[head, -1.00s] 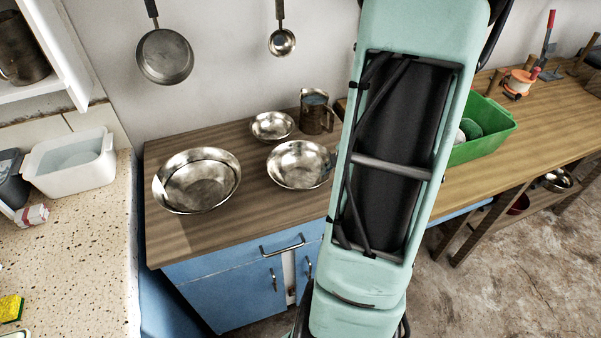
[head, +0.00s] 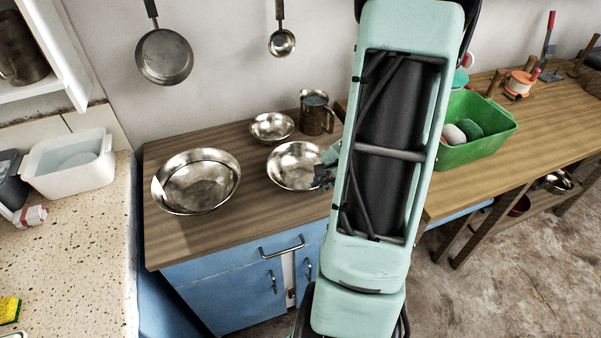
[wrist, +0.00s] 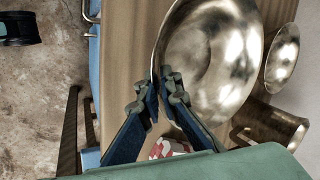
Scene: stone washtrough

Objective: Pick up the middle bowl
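Three metal bowls stand on the wooden worktop. The medium-sized bowl (head: 292,168) stands at the right of the group; it fills much of the wrist view (wrist: 215,65). The largest bowl (head: 197,182) is at the left, and the smallest (head: 271,126) is at the back; the smallest also shows in the wrist view (wrist: 283,58). My gripper (head: 326,174) is at the right rim of the medium bowl. In the wrist view its fingertips (wrist: 160,82) are close together at the rim, one outside and one over the inside. I cannot tell whether they grip it.
A metal pitcher (head: 317,114) stands behind the medium bowl, near my gripper. A red-and-white item (wrist: 168,148) lies beside the fingers. A green tub (head: 480,150) is to the right. A pan (head: 165,57) and ladle (head: 282,43) hang on the wall.

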